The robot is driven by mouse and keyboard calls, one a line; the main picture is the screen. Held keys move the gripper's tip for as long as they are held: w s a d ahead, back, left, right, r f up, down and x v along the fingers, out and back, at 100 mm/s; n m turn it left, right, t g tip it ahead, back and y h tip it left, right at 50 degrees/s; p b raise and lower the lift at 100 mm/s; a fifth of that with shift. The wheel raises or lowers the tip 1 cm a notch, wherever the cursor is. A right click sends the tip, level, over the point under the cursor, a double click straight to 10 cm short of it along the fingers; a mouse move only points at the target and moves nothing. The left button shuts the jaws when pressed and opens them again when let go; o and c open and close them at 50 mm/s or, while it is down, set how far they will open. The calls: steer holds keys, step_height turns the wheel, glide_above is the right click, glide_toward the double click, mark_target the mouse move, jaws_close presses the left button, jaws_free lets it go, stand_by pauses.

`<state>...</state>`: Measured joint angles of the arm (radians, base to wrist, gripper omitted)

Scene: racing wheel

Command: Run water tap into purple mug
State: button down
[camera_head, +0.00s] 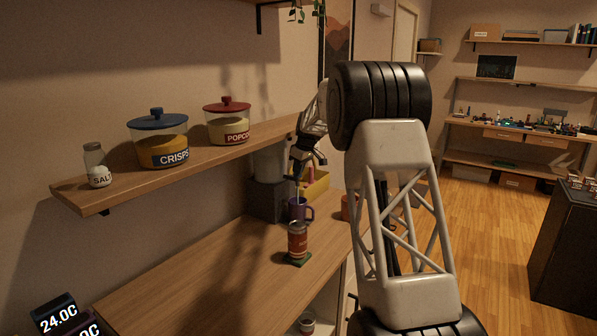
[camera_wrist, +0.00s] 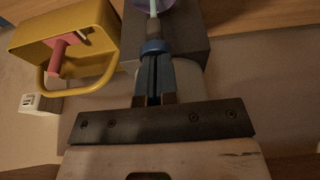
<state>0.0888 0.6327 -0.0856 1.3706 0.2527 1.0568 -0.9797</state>
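The purple mug (camera_head: 297,209) stands upright on the wooden counter, directly under my gripper (camera_head: 301,164). Part of its rim shows at the top edge of the wrist view (camera_wrist: 158,3). In the wrist view, my gripper's fingers (camera_wrist: 154,76) lie close together. Their tips are at a blue part (camera_wrist: 153,47) that appears to belong to the water tap. Whether they grip it or only touch it is hard to tell. A thin pale strip like a water stream (camera_wrist: 153,7) runs from the tap's end to the mug. The mug's inside is hidden.
A red flask (camera_head: 298,238) on a green coaster stands just in front of the mug. A yellow box (camera_head: 318,183) is behind it, beside a dark block (camera_head: 266,201). A shelf with jars (camera_head: 160,142) overhangs the counter. The counter's left part is clear.

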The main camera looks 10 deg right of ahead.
steer(key=v, duration=1.3)
steer(key=shift+w+a+r, duration=0.15)
steer(key=shift+w+a, duration=0.1)
steer(key=shift+a, duration=0.1)
steer(key=s+a+r+m, duration=0.2)
steer(key=s, duration=1)
steer(key=s+a+r+m+h, duration=0.1)
steer(key=s+a, duration=0.1)
steer(key=s, duration=1)
steer(key=s+a+r+m, duration=0.1)
steer(key=s+r+m, duration=0.1)
steer(key=s, duration=1)
steer(key=s+f+m, duration=0.1)
steer(key=s+f, duration=0.4)
steer(key=s, duration=0.7)
steer(key=s+a+f+m+h, duration=0.1)
steer(key=s+f, duration=0.4)
steer(key=s, duration=0.8)
steer(key=s+a+f+m, duration=0.1)
steer(key=s+f, duration=0.5)
steer(key=s, duration=0.6)
steer(key=shift+s+m+h, duration=0.3)
steer(key=shift+m, duration=0.3)
